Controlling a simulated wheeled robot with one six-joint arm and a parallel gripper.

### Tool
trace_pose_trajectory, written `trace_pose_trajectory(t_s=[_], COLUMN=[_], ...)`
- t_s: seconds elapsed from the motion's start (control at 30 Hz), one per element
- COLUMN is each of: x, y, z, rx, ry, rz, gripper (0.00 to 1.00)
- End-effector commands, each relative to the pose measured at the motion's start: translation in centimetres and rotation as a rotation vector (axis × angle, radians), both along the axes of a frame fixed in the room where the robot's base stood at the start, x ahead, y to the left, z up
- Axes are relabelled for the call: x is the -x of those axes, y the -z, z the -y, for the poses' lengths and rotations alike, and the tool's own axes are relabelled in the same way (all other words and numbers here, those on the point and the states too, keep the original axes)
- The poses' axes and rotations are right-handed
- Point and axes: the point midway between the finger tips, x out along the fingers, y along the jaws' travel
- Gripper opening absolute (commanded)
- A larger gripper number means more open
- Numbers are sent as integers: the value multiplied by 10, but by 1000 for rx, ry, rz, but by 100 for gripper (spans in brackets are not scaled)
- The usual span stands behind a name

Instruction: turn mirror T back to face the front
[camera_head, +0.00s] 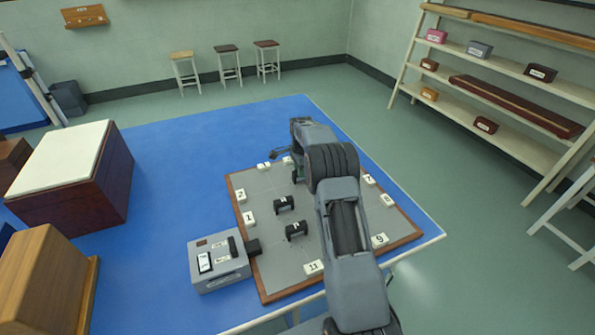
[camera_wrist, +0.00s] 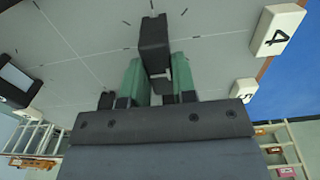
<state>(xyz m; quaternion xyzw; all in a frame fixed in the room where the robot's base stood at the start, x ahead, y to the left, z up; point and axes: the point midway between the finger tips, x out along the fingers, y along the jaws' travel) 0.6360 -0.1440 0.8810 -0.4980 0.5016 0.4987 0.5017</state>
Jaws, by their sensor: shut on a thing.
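In the wrist view my gripper (camera_wrist: 157,66) has its two green fingers on either side of a dark upright block (camera_wrist: 154,38), shut on it. The block stands over the grey board and looks like one of the black mirror mounts. No letter on it shows in this view, so I cannot read whether it is T. In the head view my arm hides the gripper and the held block. Two other black mounts, a rear one (camera_head: 284,203) and a nearer one (camera_head: 296,230), stand on the grey board (camera_head: 272,268); their letters are too small to read surely.
White numbered tiles line the board, among them 1 (camera_head: 249,218), 2 (camera_head: 241,196), 9 (camera_head: 380,240) and, in the wrist view, 4 (camera_wrist: 278,40). A grey instrument box (camera_head: 218,268) sits at the board's left edge. Blue surface (camera_head: 175,170) lies clear behind.

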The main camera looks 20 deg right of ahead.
Motion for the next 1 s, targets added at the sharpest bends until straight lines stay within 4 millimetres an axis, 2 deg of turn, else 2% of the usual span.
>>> trace_pose_trajectory(t_s=[0.47, 0.5, 0.7, 0.77, 1.0], x=[-1, -1, 0, 0, 0], y=[-1, -1, -1, -1, -1], z=[1, 1, 0, 0, 0], rx=[2, 2, 1, 1, 1], ry=[15, 15, 13, 13, 12], rz=[4, 4, 3, 2, 1], gripper=[2, 26, 46, 51, 51])
